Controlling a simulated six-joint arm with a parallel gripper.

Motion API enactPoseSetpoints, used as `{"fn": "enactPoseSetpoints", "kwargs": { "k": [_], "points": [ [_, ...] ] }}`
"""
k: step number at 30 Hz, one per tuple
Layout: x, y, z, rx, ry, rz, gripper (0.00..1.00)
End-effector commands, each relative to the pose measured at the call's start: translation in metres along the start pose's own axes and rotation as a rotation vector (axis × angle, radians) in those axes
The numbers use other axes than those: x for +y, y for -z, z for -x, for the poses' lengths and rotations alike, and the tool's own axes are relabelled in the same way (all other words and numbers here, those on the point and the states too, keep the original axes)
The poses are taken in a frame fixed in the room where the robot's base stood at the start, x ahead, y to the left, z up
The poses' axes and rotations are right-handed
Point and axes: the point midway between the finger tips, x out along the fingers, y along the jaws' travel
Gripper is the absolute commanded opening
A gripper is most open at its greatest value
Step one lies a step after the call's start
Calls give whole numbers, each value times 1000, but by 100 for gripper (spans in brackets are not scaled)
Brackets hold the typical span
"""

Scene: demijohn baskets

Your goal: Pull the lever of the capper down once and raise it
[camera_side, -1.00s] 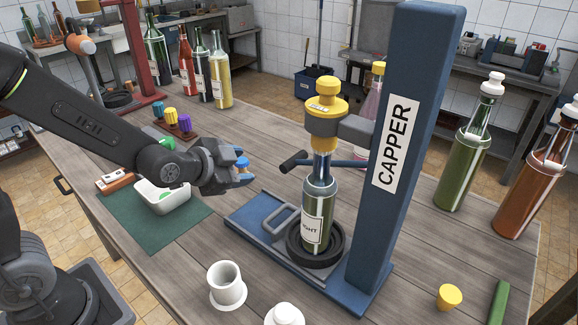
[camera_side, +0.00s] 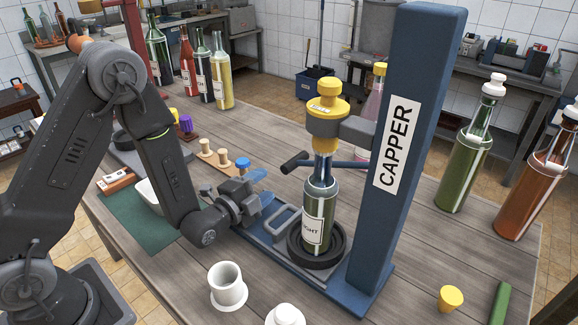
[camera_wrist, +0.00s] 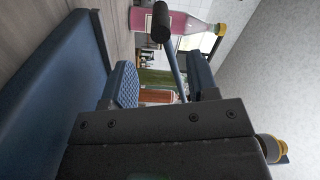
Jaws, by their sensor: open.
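The capper (camera_side: 400,60) is a blue post with a yellow head (camera_side: 325,114) on a grey bracket. Its lever (camera_side: 293,162) has a dark grip at the end of a blue rod that sticks out roughly level to the left. A green bottle (camera_side: 319,190) stands upright under the head on the base. My gripper (camera_side: 264,188) is open and empty, left of and a little below the lever grip, apart from it. In the wrist view, the lever grip (camera_wrist: 160,22) is ahead, toward the top, with its rod running down between my fingers' lines of sight.
The capper's base with a grey handle (camera_side: 284,220) lies below my gripper. A white cup (camera_side: 227,287) and yellow stopper (camera_side: 449,298) stand at the front. A board with wooden stoppers (camera_side: 222,163) lies behind my gripper. Green and brown bottles (camera_side: 462,165) stand right of the post.

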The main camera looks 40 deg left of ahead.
Motion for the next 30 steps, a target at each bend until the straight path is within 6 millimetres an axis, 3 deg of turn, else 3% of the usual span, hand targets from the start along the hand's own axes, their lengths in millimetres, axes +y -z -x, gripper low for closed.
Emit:
{"fn": "enactPoseSetpoints", "kwargs": {
  "k": [9,15,28,30],
  "points": [
    [0,0,-66,-1,2,1,54],
    [0,0,-91,-1,0,1,54],
    [0,0,-100,-1,-2,1,54],
    [0,0,-100,-1,-2,1,47]
  ]
}}
